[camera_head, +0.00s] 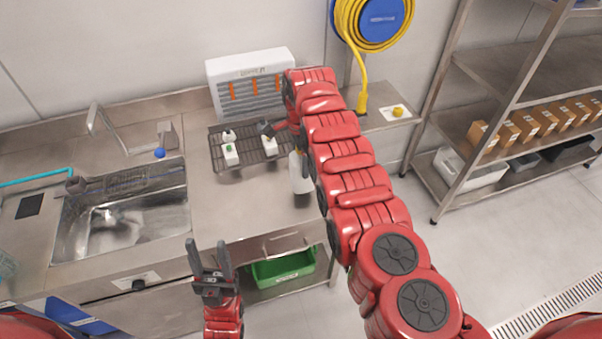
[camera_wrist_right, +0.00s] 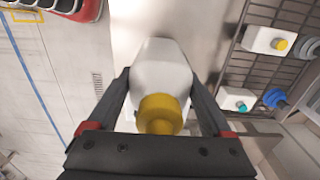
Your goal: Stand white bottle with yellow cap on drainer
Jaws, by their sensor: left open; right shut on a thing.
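My right gripper (camera_wrist_right: 159,75) is shut on the white bottle with the yellow cap. In the right wrist view the bottle (camera_wrist_right: 160,55) sits between both fingers, its yellow cap (camera_wrist_right: 160,113) towards the camera. In the head view the held white bottle (camera_head: 300,180) looks upright beside the right side of the dark wire drainer (camera_head: 222,168), apart from it; my arm hides its top. I cannot tell whether its base touches the counter. The drainer also shows in the right wrist view (camera_wrist_right: 240,68). My left gripper (camera_head: 211,258) is open and empty in front of the counter.
Other white bottles stand on the drainer, one with a green cap (camera_head: 230,157) and one at its right (camera_head: 269,146). A sink (camera_head: 110,222) lies to the left. A white box (camera_head: 248,68) stands behind. The counter in front of the drainer is clear.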

